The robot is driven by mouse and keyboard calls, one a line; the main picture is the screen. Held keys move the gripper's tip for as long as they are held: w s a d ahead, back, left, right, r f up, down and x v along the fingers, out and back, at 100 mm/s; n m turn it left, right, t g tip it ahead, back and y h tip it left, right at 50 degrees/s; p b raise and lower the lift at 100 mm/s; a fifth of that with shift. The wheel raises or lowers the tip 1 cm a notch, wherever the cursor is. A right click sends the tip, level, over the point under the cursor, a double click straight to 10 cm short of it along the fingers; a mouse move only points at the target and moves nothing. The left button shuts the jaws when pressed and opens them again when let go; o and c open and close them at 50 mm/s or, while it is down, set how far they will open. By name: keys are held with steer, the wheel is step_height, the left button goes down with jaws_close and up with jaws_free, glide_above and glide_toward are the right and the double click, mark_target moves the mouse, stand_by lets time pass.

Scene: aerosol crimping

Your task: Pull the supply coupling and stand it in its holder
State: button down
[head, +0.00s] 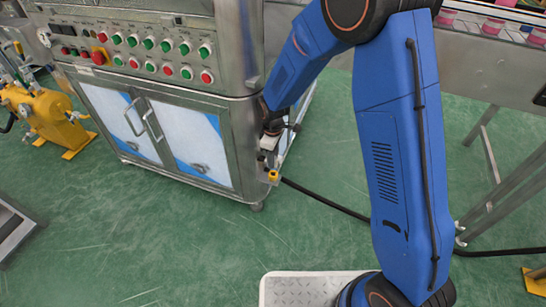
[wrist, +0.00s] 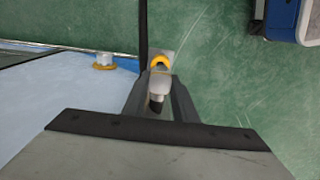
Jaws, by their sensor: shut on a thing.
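My gripper (head: 268,146) is low beside the cabinet's right side, partly hidden by my arm in the head view. In the wrist view its two dark fingers (wrist: 158,102) are shut on the silver supply coupling (wrist: 158,86). A yellow ring-shaped piece (wrist: 160,60) with a pale metal part lies just beyond the coupling; I cannot tell whether they touch or whether it is the holder. A small yellow piece (head: 273,176) also shows below my gripper in the head view. A silver fitting with a brass-coloured ring (wrist: 104,60) stands on the pale cabinet face, apart from the coupling.
A steel cabinet (head: 135,170) with buttons stands at the left. A black hose (head: 325,201) runs from near the yellow piece across the green floor to the right. A conveyor frame (head: 490,165) stands right, yellow equipment (head: 45,110) far left. The floor in front is clear.

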steer(key=shift+f, duration=2.45)
steer(key=shift+f, duration=0.35)
stand_by(1.0)
steer(key=c, duration=1.4)
jaws_free()
steer(key=shift+o, duration=0.2)
step_height(320, 180, up, 17)
steer(key=shift+r, duration=0.2)
